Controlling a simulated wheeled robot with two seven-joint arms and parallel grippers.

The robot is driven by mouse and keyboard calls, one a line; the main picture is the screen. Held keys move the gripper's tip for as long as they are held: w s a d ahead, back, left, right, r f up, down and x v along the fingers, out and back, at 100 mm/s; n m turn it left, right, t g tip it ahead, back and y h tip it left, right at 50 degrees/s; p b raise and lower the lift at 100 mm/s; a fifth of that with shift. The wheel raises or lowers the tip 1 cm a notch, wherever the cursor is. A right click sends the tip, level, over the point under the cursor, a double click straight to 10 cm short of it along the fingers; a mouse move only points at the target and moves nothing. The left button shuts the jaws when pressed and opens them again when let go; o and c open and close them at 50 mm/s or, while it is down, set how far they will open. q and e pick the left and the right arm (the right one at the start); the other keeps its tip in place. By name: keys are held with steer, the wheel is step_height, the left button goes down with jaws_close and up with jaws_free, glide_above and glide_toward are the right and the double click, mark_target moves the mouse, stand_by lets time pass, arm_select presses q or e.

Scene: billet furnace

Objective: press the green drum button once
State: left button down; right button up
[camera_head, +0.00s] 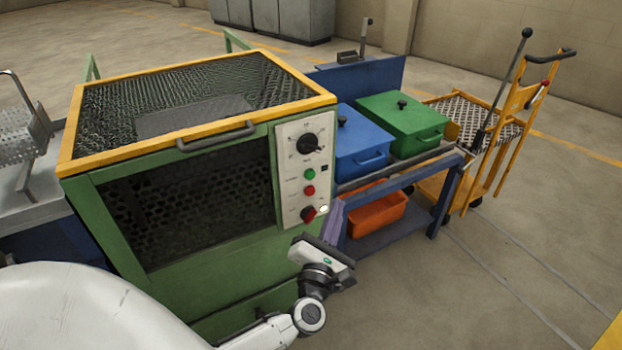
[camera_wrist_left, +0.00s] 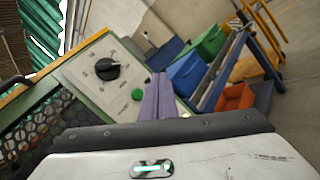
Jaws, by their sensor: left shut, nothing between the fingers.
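The green drum button (camera_head: 310,174) is a small round button on the pale control panel (camera_head: 287,135) at the right front of the green machine. It sits below a black dial (camera_head: 308,143) and above a red button (camera_head: 309,190). My left gripper (camera_head: 335,212) is in front of the panel's lower right, below and right of the green button and apart from it. In the left wrist view, its purple fingers (camera_wrist_left: 158,82) are shut and empty. There the green button (camera_wrist_left: 137,94) shows just left of the fingertips. My right gripper is not in view.
A red knob (camera_head: 307,214) is low on the panel, near my left gripper. A blue bin (camera_head: 362,145) and a green bin (camera_head: 400,122) stand on a blue bench, with an orange bin (camera_head: 376,210) below. A yellow trolley (camera_head: 505,140) stands right. Floor at front right is clear.

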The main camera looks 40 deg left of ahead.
mark_target(310, 175)
arm_select(q)
steer(key=w+a+b, duration=0.1)
steer(key=w+a, duration=0.2)
steer(key=a, duration=0.5)
steer(key=shift+w, duration=0.2)
stand_by(0.6)
stand_by(1.0)
stand_by(0.6)
steer(key=shift+w+a+b, duration=0.15)
steer(key=shift+a+b, duration=0.2)
steer(key=shift+a, duration=0.05)
